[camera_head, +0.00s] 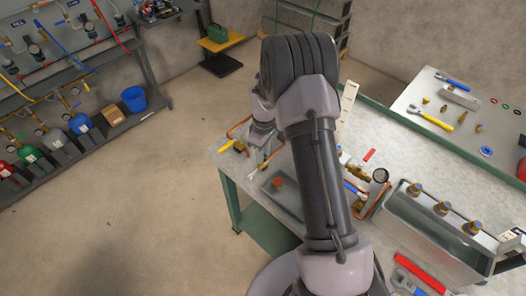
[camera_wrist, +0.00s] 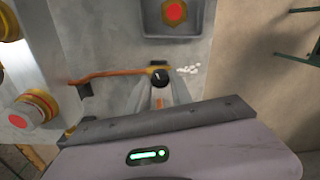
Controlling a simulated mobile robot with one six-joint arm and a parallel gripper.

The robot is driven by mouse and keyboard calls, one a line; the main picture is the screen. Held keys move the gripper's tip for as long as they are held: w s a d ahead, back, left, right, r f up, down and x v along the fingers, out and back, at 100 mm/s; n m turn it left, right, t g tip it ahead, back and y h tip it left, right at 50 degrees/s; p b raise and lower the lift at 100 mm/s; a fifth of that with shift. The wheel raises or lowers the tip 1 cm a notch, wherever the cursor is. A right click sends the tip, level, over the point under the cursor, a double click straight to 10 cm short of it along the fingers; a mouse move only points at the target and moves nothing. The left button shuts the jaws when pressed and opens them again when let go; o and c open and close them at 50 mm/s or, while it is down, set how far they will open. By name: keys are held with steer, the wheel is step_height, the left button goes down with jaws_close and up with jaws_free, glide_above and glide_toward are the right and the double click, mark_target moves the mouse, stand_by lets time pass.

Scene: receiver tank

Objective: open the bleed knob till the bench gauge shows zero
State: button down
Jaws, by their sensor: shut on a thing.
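The bleed knob (camera_wrist: 160,76), small and black with a pale mark on top, stands on a copper pipe in the wrist view. My gripper (camera_wrist: 160,88) is shut on it, its grey fingers reaching to it from below in the picture. In the head view my gripper (camera_head: 262,145) is at the bench's far left corner, mostly behind my own arm, which hides the knob.
Small white puffs (camera_wrist: 188,70) show at the right end of the copper pipe (camera_wrist: 110,74). The floor at left is clear.

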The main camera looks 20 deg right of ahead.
steer(key=n+p, duration=0.1)
steer(key=n, duration=0.4)
steer(key=shift+n+p, duration=0.3)
steer(key=shift+p, duration=0.1)
steer(key=n+p, duration=0.1)
steer(key=n, duration=0.4)
steer(key=shift+p, duration=0.3)
steer(key=shift+n, duration=0.3)
steer(key=c, duration=1.1)
jaws_free()
steer(key=shift+a, duration=0.1)
steer(key=shift+c, duration=0.2)
step_height(320, 180, up, 17)
steer(key=p, duration=0.3)
steer(key=shift+w+r, duration=0.2)
steer(key=shift+w, duration=0.15)
